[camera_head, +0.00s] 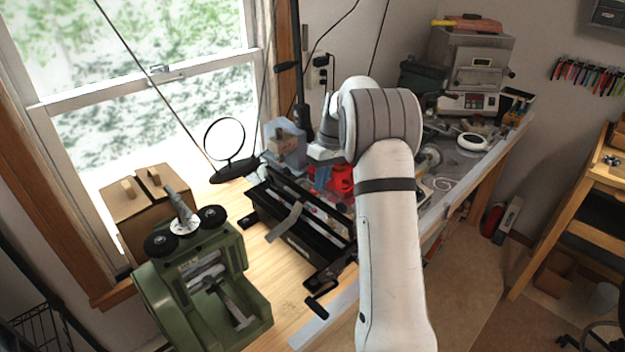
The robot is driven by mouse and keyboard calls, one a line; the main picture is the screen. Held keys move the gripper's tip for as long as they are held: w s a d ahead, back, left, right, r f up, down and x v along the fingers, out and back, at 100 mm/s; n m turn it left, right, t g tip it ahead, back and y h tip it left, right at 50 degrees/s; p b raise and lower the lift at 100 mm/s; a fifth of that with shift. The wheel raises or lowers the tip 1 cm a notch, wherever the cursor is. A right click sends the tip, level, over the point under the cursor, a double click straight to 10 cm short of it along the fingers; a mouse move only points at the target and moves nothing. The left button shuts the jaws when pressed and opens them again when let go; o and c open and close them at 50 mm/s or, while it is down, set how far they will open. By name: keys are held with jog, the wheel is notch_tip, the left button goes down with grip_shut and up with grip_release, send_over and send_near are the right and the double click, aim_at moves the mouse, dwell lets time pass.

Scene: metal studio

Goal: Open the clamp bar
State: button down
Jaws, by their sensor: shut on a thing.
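A black bench-top device with long parallel rails (306,238) sits on the wooden bench in the middle of the view. Its dark clamp bar (300,192) runs along the upper, far side. My gripper (322,180) comes down from the white wrist at the far side of the device, beside the red part. Its blue fingertips are small in the picture and appear shut on the clamp bar. The exact contact is partly hidden by the device and my wrist. A grey strip-like lever (285,222) slants across the device's front.
A green rolling machine (205,285) stands at the front left, with brown boxes (150,205) behind it. A round magnifier (225,150) stands by the window. A grey kiln-like box (470,65) is at the back right. My arm covers part of the bench.

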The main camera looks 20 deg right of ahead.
jog(key=shift+w+d+f+g+y+p, duration=0.3)
jog(key=shift+d+f+y+p, duration=0.2)
jog(key=shift+d+f+y, duration=0.2)
jog(key=shift+w+d+f+g+y+p, duration=0.25)
jog(key=shift+d+f+g+y+p, duration=0.3)
jog(key=shift+y, duration=0.3)
jog(key=shift+w+d+f+g+y+p, duration=0.25)
jog(key=shift+d+f+y+p, duration=0.25)
jog(key=shift+f+y, duration=0.25)
jog(key=c, duration=1.5)
grip_release()
jog(key=shift+b+v, duration=0.8)
jog(key=shift+v, duration=3.1)
jog(key=shift+c, duration=0.2)
